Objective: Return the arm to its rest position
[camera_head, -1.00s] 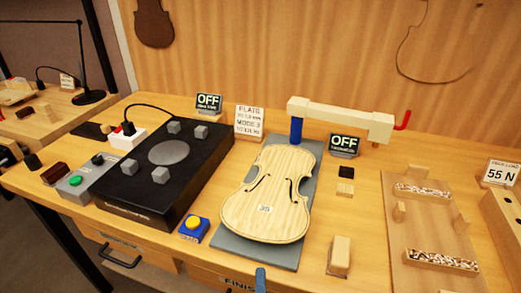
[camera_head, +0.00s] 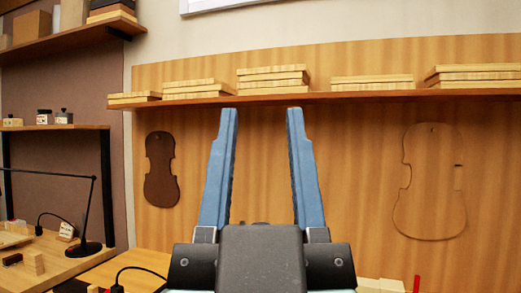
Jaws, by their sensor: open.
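My gripper (camera_head: 262,115) stands upright in the middle of the head view, its two blue fingers pointing up and spread wide apart. Nothing is between the fingers; only the wood back panel shows there. The gripper's dark body is at the bottom middle and hides most of the bench behind it. The violin plate is out of view.
A shelf (camera_head: 360,97) with several stacks of wood boards runs across the back panel (camera_head: 360,150). A dark violin template (camera_head: 161,170) hangs at left, and a violin outline (camera_head: 430,185) shows at right. A black lamp (camera_head: 88,246) stands on the side bench.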

